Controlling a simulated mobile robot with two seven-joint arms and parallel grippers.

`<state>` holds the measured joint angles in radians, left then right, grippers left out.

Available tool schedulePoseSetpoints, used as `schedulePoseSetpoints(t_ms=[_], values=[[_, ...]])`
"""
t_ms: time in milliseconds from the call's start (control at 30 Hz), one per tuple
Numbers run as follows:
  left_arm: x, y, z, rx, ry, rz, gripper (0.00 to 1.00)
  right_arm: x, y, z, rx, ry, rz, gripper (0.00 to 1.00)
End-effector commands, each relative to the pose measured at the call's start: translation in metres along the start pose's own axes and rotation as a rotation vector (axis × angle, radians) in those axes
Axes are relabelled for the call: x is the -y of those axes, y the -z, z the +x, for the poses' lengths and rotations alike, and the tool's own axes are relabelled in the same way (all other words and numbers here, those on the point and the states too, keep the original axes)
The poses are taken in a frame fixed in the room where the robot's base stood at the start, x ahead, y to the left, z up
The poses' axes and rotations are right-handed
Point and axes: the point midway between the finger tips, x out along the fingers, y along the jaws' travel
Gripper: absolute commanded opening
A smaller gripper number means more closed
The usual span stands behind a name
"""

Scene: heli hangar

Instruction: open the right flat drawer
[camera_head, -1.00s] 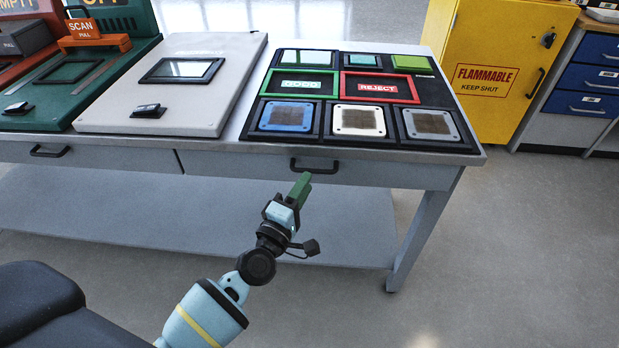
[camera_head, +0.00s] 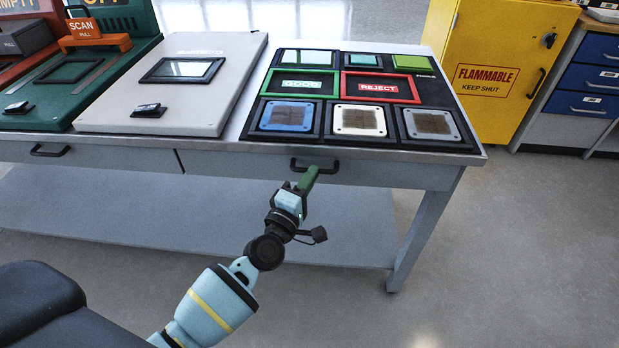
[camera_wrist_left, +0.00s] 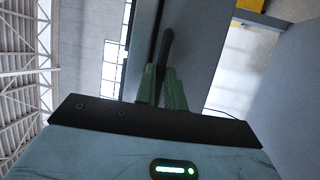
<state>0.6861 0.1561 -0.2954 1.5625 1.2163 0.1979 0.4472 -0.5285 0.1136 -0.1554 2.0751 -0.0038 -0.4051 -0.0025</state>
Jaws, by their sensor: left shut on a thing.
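The right flat drawer (camera_head: 385,174) is a wide grey front under the right part of the bench top, and it looks flush with the bench. Its dark bar handle (camera_head: 298,165) is near the front's left part. My left gripper (camera_head: 311,173) has green fingers and is at the handle, covering part of it. In the left wrist view the handle (camera_wrist_left: 165,45) runs up from between the green fingers (camera_wrist_left: 161,88), which are shut on it. My right gripper is not in view.
The left drawer (camera_head: 90,155) is closed beside it. The bench top holds a grey panel (camera_head: 205,95) and a black board (camera_head: 435,92) with framed pads. A bench leg (camera_head: 420,235) stands at right. A yellow cabinet (camera_head: 490,65) is behind. The floor in front is clear.

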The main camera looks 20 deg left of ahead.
Motion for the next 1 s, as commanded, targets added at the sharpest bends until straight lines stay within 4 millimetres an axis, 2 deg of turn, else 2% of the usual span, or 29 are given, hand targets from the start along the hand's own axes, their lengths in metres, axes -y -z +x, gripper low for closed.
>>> schedulePoseSetpoints(t_ms=[267, 467, 667, 1000], values=[[-0.001, -0.002, -0.004, 0.0, 0.001, 0.0, 0.0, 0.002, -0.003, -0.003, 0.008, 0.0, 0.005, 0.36], [-0.005, -0.011, -0.025, 0.0, 0.003, -0.002, 0.0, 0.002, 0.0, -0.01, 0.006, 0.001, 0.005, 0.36], [-0.014, -0.028, -0.067, 0.0, 0.003, -0.001, 0.0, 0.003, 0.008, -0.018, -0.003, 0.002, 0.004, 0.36], [-0.03, -0.063, -0.154, 0.001, 0.005, -0.002, 0.0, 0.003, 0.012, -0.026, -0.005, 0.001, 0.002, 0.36]])
